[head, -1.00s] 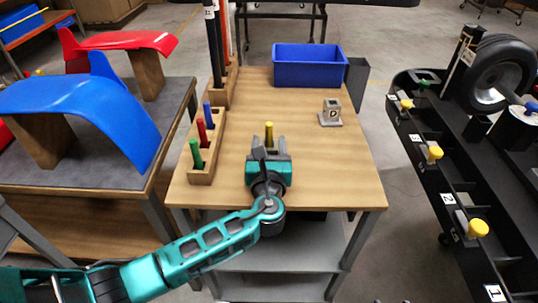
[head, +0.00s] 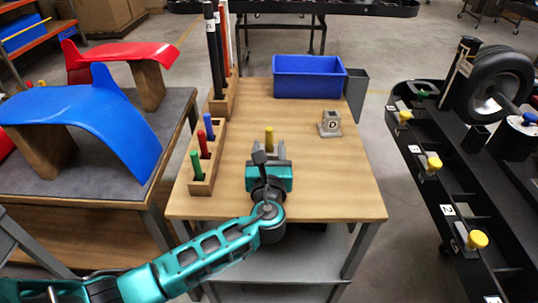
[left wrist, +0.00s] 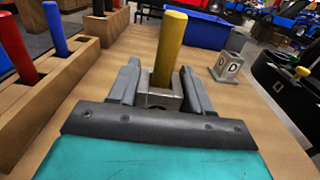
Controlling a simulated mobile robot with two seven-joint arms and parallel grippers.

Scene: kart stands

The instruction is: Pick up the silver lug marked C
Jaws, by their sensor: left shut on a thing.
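My left gripper (head: 269,153) is over the middle of the wooden table, shut on a silver lug (left wrist: 160,96) with a yellow peg (left wrist: 171,45) standing in it. The peg also shows in the head view (head: 269,138). The fingers are on either side of the lug. Its letter is hidden, and I cannot tell whether it clears the table. Another silver lug, marked D (head: 330,125), stands on the table to the right, apart from the gripper; it also shows in the left wrist view (left wrist: 228,68). My right gripper is out of view.
A wooden rack (head: 203,184) with green, red and blue pegs is left of the gripper. A blue bin (head: 309,78) sits at the table's back. A black kart frame (head: 445,180) with yellow knobs stands to the right, beyond a floor gap. The table's front right is clear.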

